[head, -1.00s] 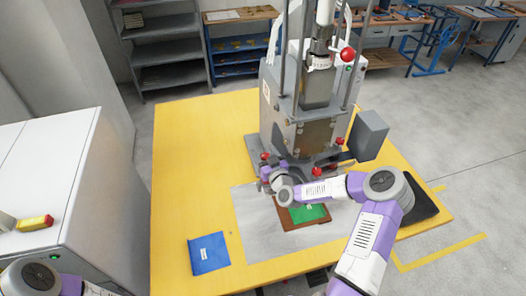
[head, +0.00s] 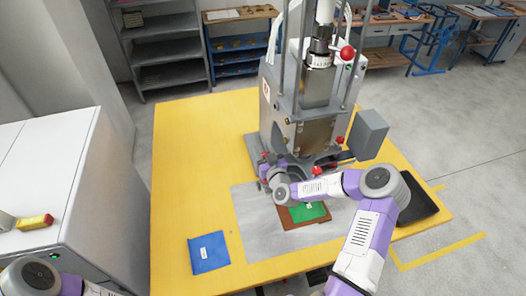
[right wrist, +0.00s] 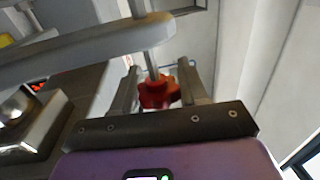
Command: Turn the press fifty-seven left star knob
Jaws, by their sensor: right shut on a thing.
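The press (head: 300,120) stands at the back of the yellow table. The left star knob (right wrist: 158,92) is red and lobed, on a metal rod, and sits between the two fingers of my right gripper in the right wrist view. My right gripper (right wrist: 157,86) is shut on it. In the head view my right gripper (head: 266,160) is at the press's lower left side, and the knob is mostly hidden by it. My left gripper is out of view; only part of my left arm shows at the bottom left.
A green and brown fixture (head: 295,213) lies on a grey mat below my right forearm. A blue folder (head: 209,252) lies front left. The table's left side is clear.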

